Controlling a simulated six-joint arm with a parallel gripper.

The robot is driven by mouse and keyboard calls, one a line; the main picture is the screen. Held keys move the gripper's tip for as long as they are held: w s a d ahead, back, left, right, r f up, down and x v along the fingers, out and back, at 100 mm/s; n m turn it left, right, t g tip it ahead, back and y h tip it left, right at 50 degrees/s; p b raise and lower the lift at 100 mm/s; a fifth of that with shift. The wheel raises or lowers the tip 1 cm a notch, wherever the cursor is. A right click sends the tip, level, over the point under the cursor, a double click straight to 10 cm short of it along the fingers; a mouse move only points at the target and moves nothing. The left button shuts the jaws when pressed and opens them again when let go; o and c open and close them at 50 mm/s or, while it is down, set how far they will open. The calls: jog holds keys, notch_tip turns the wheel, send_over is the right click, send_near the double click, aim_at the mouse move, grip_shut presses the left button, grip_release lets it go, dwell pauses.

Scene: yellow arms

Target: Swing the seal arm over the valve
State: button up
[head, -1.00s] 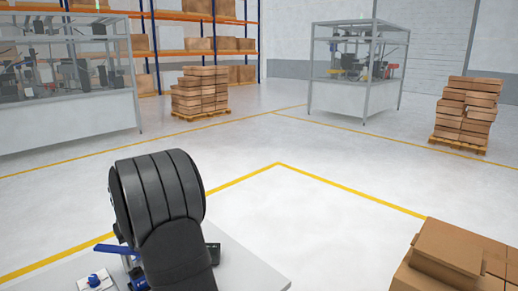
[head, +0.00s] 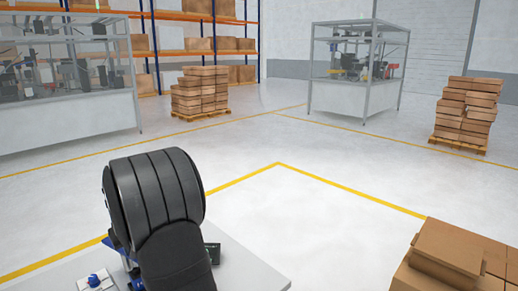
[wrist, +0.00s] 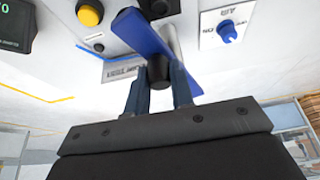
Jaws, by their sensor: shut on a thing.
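The blue seal arm (wrist: 155,42) is a flat bar running diagonally above a white panel in the wrist view. My gripper (wrist: 161,78) is shut on the black knob (wrist: 159,69) at the bar's near side, one finger on each side. A silver post stands behind the bar, partly hidden by it. I cannot make out the valve for certain. In the head view a bit of the blue bar (head: 119,248) shows beside my black wrist, which hides the fingers and most of the fixture.
A yellow button (wrist: 90,13) and a blue dial (wrist: 227,32) sit on the panel on either side of the bar. A dark display box (wrist: 17,27) stands at the left. In the head view, cardboard boxes (head: 450,250) stand at the right, apart from the work table (head: 245,268).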

jog(key=shift+s+a, duration=0.1)
jog(key=shift+s, duration=0.05)
jog(key=shift+s+a+r, duration=0.1)
jog(key=shift+s+a, duration=0.35)
jog(key=shift+a, duration=0.05)
jog(key=shift+s+a, duration=0.1)
jog(key=shift+s, duration=0.05)
dwell(0.4)
jog(key=shift+o, duration=0.2)
jog(key=o, duration=0.5)
jog(key=shift+r, duration=0.1)
notch_tip(320, 180, up, 7)
jog(key=shift+r, duration=0.15)
dwell(0.4)
